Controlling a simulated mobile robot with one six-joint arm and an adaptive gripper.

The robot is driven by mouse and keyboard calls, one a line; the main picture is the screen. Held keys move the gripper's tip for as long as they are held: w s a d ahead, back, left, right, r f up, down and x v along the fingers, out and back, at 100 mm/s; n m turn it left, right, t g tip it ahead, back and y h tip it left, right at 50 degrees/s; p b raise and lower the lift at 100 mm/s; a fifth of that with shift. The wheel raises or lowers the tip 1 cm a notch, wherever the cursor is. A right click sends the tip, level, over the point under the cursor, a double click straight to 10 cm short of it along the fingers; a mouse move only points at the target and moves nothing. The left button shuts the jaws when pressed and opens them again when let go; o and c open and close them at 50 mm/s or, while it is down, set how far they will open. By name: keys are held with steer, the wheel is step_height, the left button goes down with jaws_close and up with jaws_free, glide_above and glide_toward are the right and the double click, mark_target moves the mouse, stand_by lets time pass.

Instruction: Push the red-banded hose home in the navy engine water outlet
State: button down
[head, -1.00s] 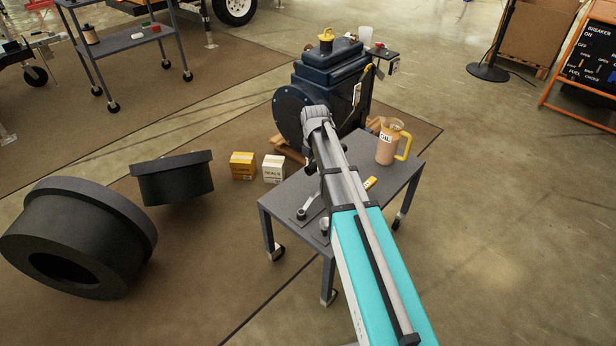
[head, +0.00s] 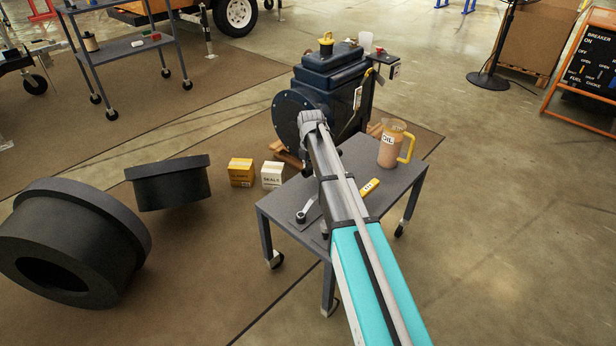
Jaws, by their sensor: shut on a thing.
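The navy engine (head: 332,72) stands beyond the small grey table, with a round bolted flange (head: 287,112) on its left side. A yellow-topped cap sits on top of it. I cannot make out the water outlet. My arm reaches from the bottom of the view up across the table, and its far joint covers part of the engine's front. My gripper does not show; it is hidden beyond that joint. The red-banded hose does not show either, so I cannot tell how it stands to the outlet.
The grey table (head: 375,196) holds an oil jug (head: 390,148), a yellow tool (head: 370,187) and a wrench (head: 306,210). Two boxes, yellow (head: 240,174) and white (head: 271,176), sit on the floor mat. Large black rings (head: 70,240) are at left. Open floor lies at right.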

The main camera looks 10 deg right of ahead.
mark_target(310, 181)
steer(key=shift+f, duration=0.1)
steer(key=shift+w+f+b, duration=0.4)
steer(key=shift+f+b, duration=0.1)
steer(key=shift+b, duration=0.1)
step_height(310, 181, down, 2)
steer(key=shift+f+b, duration=0.2)
steer(key=shift+b, duration=1.05)
steer(key=shift+c, duration=1.4)
jaws_free()
steer(key=shift+f, duration=0.1)
